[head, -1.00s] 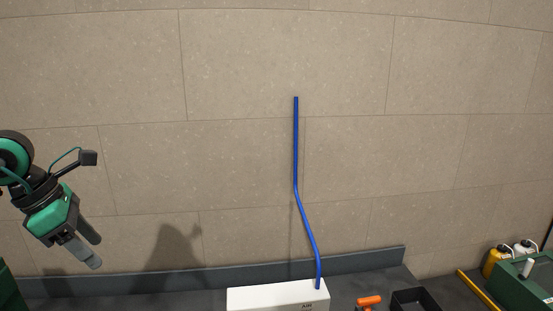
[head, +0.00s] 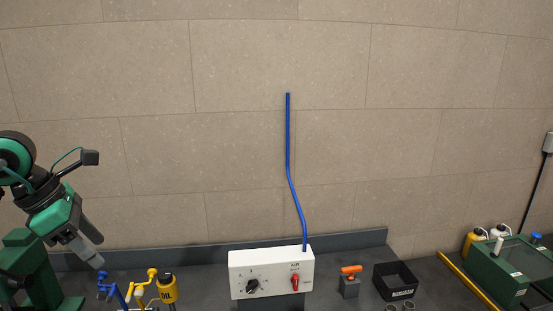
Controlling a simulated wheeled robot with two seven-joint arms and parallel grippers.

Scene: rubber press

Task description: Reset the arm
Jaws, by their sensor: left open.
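My left gripper (head: 92,247) is at the left of the head view, on the green and black arm that comes in from the left. Its grey fingers point down and to the right, apart from each other, with nothing seen between them. It hangs in the air above the left part of the bench and touches nothing that I can see. My right gripper does not show.
A white control box (head: 270,262) with a black knob, red valve and blue hose (head: 290,160) stands mid-bench. An orange-handled block (head: 350,283), black tray (head: 396,270), yellow strip (head: 470,280) and green machine (head: 503,272) are right. A yellow oil can (head: 167,289) is lower left.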

